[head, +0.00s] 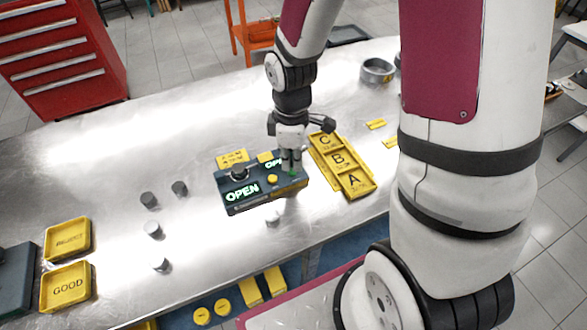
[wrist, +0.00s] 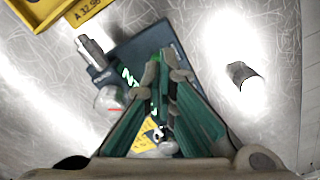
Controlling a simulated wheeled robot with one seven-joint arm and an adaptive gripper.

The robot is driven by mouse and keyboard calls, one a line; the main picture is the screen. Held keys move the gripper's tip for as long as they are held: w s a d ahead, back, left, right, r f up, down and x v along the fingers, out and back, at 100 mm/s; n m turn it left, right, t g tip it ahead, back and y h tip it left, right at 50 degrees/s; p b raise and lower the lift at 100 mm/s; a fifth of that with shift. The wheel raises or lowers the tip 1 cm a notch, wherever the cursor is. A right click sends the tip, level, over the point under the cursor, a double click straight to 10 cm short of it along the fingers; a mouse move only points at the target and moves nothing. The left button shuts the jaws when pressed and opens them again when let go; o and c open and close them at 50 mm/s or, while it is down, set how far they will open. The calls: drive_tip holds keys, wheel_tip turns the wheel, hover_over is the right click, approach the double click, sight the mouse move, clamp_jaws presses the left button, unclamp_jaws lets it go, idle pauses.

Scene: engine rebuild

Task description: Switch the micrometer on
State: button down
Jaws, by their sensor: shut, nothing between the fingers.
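The micrometer (head: 238,207) is a dark box on the metal table, with bright green "OPEN" lettering on its front and a second, partly covered "OPEN" on top. A yellow round knob or button (head: 272,179) sits on its top. My gripper (head: 290,168) is shut and empty, pointing down at the box's right end, by a small green spot. In the wrist view the shut fingertips (wrist: 165,62) lie over the dark box (wrist: 128,50) and hide part of it. I cannot tell whether they touch it. A metal cylinder (wrist: 91,50) shows at the box's edge there.
A yellow tray marked A, B, C (head: 342,165) lies right of the box. Several grey cylinders (head: 153,229) stand to its left. Yellow trays marked REJECT (head: 68,239) and GOOD (head: 66,287) are at the far left. The table's back left is clear.

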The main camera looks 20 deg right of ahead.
sight(292, 170)
drive_tip(key=shift+r+p, duration=1.2)
drive_tip(key=shift+r, duration=0.85)
drive_tip(key=shift+r, duration=0.25)
drive_tip(key=s+r+m+t, duration=0.2)
drive_tip(key=s+r+m, duration=0.1)
drive_tip(key=r, duration=0.5)
drive_tip(key=s+r+m+t, duration=0.1)
drive_tip(key=s+r+m, duration=0.15)
drive_tip(key=r, duration=0.65)
drive_tip(key=s+r+m+t, duration=0.2)
drive_tip(key=s+r+m, duration=0.4)
drive_tip(key=s+r, duration=0.2)
drive_tip(key=shift+s+t, duration=0.3)
drive_tip(key=shift+s, duration=0.6)
